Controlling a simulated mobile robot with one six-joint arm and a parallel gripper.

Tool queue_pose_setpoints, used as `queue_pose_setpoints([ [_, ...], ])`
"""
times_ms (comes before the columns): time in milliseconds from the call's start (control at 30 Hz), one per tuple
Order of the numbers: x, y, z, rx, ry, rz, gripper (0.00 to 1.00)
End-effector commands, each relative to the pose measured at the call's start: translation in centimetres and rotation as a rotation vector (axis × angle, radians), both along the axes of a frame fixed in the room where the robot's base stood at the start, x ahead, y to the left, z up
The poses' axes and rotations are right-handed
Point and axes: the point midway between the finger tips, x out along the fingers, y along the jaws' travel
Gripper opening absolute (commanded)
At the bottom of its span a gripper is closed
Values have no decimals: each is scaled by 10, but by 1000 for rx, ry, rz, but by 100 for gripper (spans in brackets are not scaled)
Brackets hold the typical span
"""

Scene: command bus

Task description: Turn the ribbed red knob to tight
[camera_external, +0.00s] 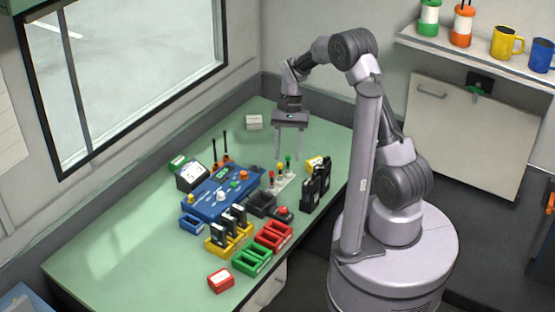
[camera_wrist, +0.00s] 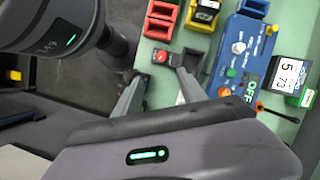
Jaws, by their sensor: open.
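A blue control box (camera_external: 212,205) lies on the green bench, with several coloured knobs on top. An orange-red knob (camera_external: 244,174) sits near its far right end; its ribs are too small to make out. A red round cap on a small dark base (camera_external: 283,211) stands in front of the box, and the red cap also shows in the wrist view (camera_wrist: 161,56). I cannot tell which is the ribbed knob or read its setting. My gripper (camera_external: 290,156) is open and empty, pointing down above the far right of the bench, apart from both.
A white strip with red, yellow and green pegs (camera_external: 282,183) stands close below my gripper. Black radios (camera_external: 315,190) stand on the right. Red (camera_external: 273,236), green (camera_external: 252,261) and yellow trays (camera_external: 229,240) line the front. The bench's left is clear.

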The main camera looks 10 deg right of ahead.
Motion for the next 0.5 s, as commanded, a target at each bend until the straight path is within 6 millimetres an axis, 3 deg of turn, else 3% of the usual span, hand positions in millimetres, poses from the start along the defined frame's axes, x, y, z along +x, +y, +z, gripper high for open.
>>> queue_pose_setpoints([
  [100, -15, 45, -10, 4, -35, 624, 48],
  [233, -26, 83, -6, -8, -16, 1213, 48],
  [367, -30, 93, -7, -17, 7, 1417, 48],
  [500, -35, 82, -38, -15, 10, 1419, 48],
])
